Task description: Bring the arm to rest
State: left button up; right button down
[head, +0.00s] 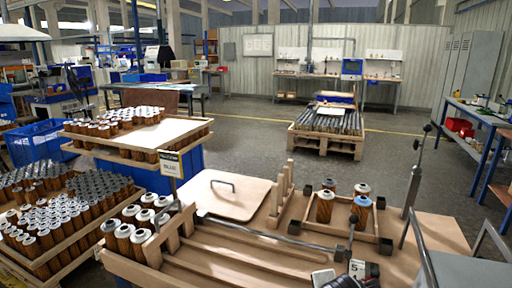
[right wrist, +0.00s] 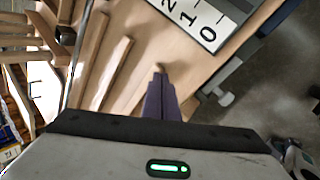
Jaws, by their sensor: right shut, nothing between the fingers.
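My right gripper (right wrist: 159,80) shows in the right wrist view with its dark fingers together and nothing between them. It is over the wooden bench top, beside a white number plate (right wrist: 205,22). I cannot tell how high above the wood the fingertips are. In the head view a dark and grey part at the bottom edge may belong to my right arm, but it is too cut off to tell. My left gripper is in neither view.
A metal rod (head: 265,231) lies across the grooved rack. An upright post (head: 413,183) stands at right. Cartridge trays (head: 90,248) fill the left.

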jog(key=s+d+f+m+g, duration=0.1)
jog(key=s+d+m, duration=0.2)
jog(key=s+m, duration=0.95)
jog(key=s+d+m+g, duration=0.25)
jog(key=s+m, duration=0.25)
jog(key=s, duration=1.5)
jog(key=w+a+f+t+y, duration=0.1)
jog(key=w+a+f+t, duration=0.1)
jog(key=f, duration=0.4)
jog(key=w+a+f+t+y, duration=0.1)
jog(key=w+a+f+t, duration=0.1)
jog(key=f, duration=0.4)
jog(key=shift+a+f+t+y, duration=0.15)
jog(key=shift+a+t+y, duration=0.25)
jog(key=shift+t, duration=0.45)
